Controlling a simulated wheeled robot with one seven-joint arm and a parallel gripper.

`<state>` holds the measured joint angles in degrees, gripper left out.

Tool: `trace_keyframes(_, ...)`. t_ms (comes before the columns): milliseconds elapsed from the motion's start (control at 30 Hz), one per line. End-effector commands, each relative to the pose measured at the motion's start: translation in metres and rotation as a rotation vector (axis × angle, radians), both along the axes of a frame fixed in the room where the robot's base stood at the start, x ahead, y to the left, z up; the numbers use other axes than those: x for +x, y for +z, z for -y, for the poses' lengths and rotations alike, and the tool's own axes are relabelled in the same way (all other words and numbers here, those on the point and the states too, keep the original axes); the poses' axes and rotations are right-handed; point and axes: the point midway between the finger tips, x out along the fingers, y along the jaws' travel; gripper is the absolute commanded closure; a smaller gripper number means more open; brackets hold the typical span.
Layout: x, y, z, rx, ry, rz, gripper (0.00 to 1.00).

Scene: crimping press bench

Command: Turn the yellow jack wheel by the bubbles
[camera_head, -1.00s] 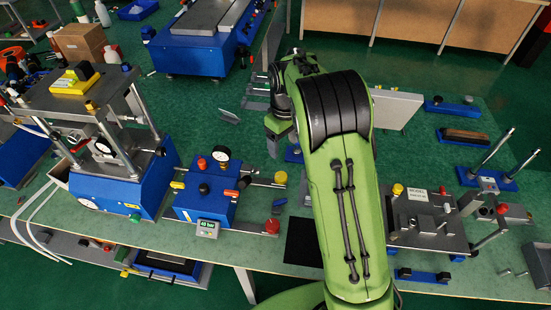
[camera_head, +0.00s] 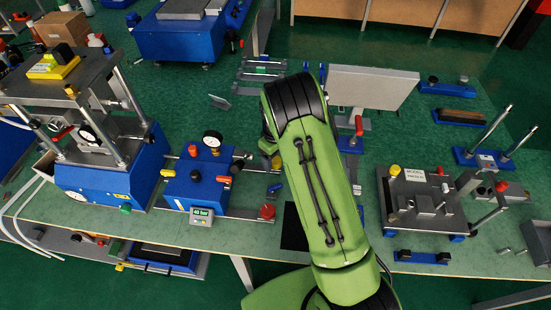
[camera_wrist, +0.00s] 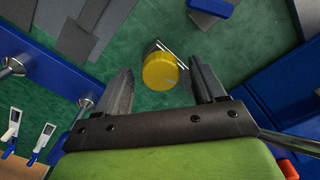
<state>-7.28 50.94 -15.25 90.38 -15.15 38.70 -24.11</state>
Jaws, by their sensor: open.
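A yellow round wheel (camera_wrist: 160,71) on a short metal shaft shows in the wrist view, ahead of my gripper (camera_wrist: 168,80). My gripper is open, with one dark finger on each side of the wheel in the picture. I see no contact, and the depth between them is hard to judge. In the head view a small yellow part (camera_head: 276,162) shows at the left edge of my arm; I cannot tell if it is the same wheel. My gripper is mostly hidden behind my arm there. I cannot pick out the bubbles clearly.
A blue pump unit with a gauge (camera_head: 212,139) stands left of my arm, with a press (camera_head: 105,182) beyond it. A red-handled clamp (camera_head: 358,126) and a metal plate fixture (camera_head: 416,232) stand to the right. Blue blocks (camera_wrist: 58,72) flank my gripper in the wrist view.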

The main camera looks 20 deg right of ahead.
Motion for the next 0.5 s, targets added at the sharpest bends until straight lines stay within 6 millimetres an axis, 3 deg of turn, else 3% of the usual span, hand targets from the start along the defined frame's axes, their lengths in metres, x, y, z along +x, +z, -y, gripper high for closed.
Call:
trace_keyframes(200,0.0,0.0,-0.0001,0.0,0.0,0.0,0.31)
trace_keyframes(500,0.0,0.0002,-0.0001,0.0,0.0,0.0,0.77)
